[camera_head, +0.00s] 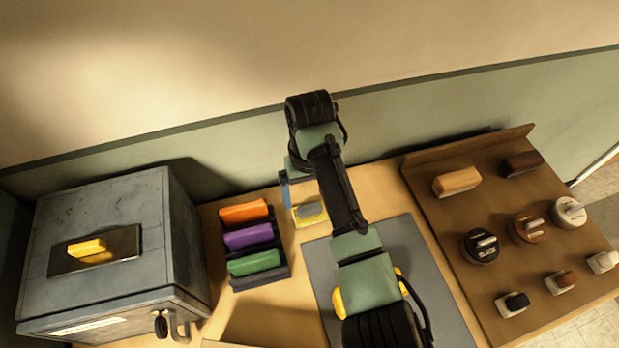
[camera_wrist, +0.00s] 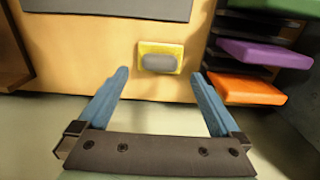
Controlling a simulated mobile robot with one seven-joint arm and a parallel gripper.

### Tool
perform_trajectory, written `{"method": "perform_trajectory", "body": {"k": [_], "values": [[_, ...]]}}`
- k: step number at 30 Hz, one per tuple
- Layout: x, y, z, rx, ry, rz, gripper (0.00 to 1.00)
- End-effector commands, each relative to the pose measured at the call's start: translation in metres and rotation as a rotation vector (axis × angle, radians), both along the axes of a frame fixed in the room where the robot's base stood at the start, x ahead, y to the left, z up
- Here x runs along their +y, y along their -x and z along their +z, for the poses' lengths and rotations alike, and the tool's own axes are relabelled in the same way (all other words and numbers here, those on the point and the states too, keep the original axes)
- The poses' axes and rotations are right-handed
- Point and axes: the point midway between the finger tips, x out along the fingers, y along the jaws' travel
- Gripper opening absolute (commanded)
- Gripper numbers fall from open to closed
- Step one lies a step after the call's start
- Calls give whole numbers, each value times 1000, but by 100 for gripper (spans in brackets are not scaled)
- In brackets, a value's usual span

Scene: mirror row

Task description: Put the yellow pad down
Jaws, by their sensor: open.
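A small yellow pad with a grey rounded top (camera_head: 309,214) lies flat on the wooden table, left of my arm and right of the dark rack. In the wrist view the yellow pad (camera_wrist: 145,48) shows whole, ahead of and between my fingertips, and apart from them. My gripper (camera_wrist: 160,74) is open, with its two blue fingers spread and nothing between them. In the head view one blue finger (camera_head: 285,190) shows just left of the pad; the rest is hidden behind my arm.
A dark rack (camera_head: 262,280) holds orange, purple and green blocks. A grey metal box (camera_head: 100,210) with a yellow bar on top stands left. A grey mat (camera_head: 320,262) lies under my arm, with a partly hidden yellow thing (camera_head: 338,302). A brown board (camera_head: 500,200) holds several blocks and knobs.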

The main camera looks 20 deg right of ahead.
Motion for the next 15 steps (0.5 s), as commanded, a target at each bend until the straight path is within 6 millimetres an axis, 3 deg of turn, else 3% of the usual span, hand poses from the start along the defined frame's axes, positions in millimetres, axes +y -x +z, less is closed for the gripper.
{"method": "perform_trajectory", "body": {"k": [7, 15], "values": [[0, -1, 48, -3, 1, 1, 100], [0, 0, 64, 0, 0, 0, 100]]}}
